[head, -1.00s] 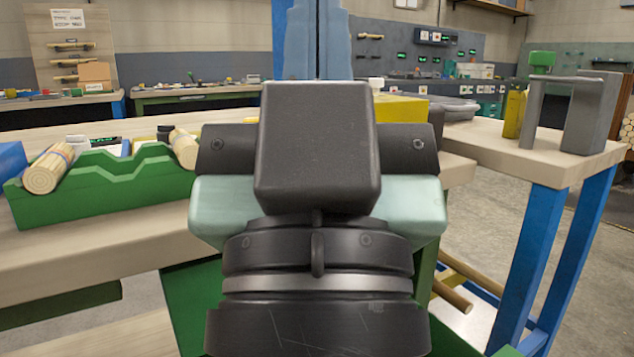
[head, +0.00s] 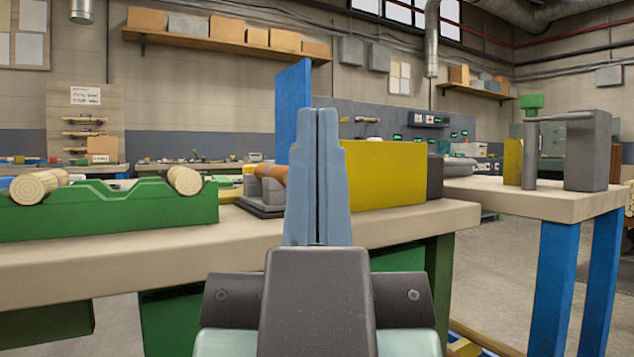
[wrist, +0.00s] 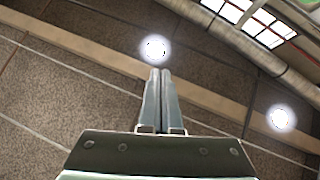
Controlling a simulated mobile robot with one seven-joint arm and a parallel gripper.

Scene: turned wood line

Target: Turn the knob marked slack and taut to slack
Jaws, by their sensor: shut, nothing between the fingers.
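My gripper (head: 318,118) points upward in the middle of the head view, in front of the workbench, with its two blue-grey fingers together and nothing between them. The wrist view also shows the shut fingers (wrist: 160,85) against a wall and bright lamps. I cannot make out a knob marked slack and taut in either view. A grey panel (head: 385,125) with small switches and green lights stands far back, but its markings are too small to read. My fingers hide part of the bench behind them.
A green notched cradle (head: 110,213) with wooden rods stands on the bench (head: 150,262) at left. A yellow block (head: 392,175) and blue upright board (head: 293,105) stand just behind my gripper. A second table (head: 535,200) at right bears a grey post device (head: 588,150).

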